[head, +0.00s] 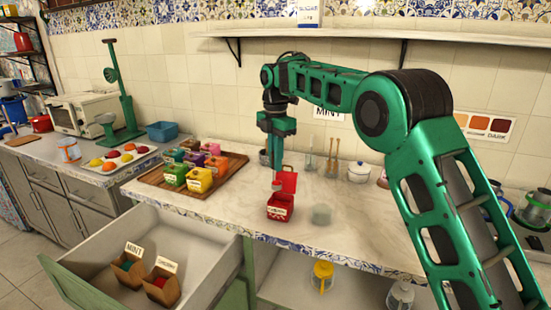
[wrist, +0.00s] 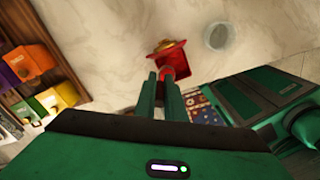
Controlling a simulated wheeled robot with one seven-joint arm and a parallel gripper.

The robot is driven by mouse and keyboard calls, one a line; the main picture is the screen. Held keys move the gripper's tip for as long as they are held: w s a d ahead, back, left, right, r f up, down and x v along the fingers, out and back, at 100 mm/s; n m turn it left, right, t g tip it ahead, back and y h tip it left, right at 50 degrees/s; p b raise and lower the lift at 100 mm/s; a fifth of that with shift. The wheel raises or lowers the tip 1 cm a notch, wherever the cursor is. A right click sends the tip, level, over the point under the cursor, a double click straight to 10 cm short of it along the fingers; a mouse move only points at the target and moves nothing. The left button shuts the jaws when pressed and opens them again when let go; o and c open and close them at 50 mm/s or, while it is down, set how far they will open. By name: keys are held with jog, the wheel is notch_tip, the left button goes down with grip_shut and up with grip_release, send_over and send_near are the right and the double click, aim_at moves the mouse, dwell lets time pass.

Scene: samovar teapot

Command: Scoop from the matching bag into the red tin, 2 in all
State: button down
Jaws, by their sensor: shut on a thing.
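The red tin (head: 280,211) stands on the marble counter with its red lid raised behind it and a small pale label on its front that I cannot read. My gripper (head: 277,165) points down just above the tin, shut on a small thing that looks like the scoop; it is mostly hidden. In the wrist view the fingers (wrist: 166,88) close on a reddish piece, and a yellow-brown patch shows over the red tin (wrist: 177,58). Two brown paper bags stand in the open drawer: a MINT bag (head: 125,271) and a bag with reddish contents (head: 161,290), its label unclear.
A wooden tray (head: 215,187) of several coloured tins is at left. The drawer (head: 80,278) stands pulled out below the counter.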

aim_at(280, 183)
jog(key=shift+s+d+f+t+y, duration=0.1)
jog(key=shift+s+f+t+y, duration=0.1)
jog(key=shift+f, duration=0.25)
jog(key=shift+s+d+f+t+y, duration=0.1)
jog(key=shift+s+f, duration=0.05)
jog(key=shift+f, duration=0.3)
jog(key=shift+s+d+f+t+y, duration=0.3)
jog(key=shift+s+d+t+y, duration=0.55)
jog(key=shift+t+y, duration=0.4)
jog(key=shift+s+d+f+t+y, duration=0.25)
jog(key=shift+s+d+t+y, duration=0.6)
jog(key=shift+t, duration=0.6)
jog(key=shift+s+f+t+y, duration=0.1)
jog(key=shift+s+t+y, duration=0.3)
jog(key=shift+s+y, duration=0.1)
jog(key=w+a+r+g+h, duration=0.1)
jog(key=w+g+h, duration=0.1)
jog(key=w+a+r+g+h, duration=0.1)
jog(key=g, duration=0.1)
jog(key=shift+w+a+r+h, duration=0.2)
jog(key=shift+a+r+h, duration=0.1)
jog(key=shift+w+a+r+g+h, duration=0.35)
jog(key=shift+r+g+h, duration=0.15)
jog(key=shift+g, duration=0.1)
jog(key=shift+w+a+r+g+h, duration=0.25)
jog(key=shift+w+r+g+h, duration=0.15)
jog(key=shift+g, duration=0.2)
jog(key=shift+r, duration=0.25)
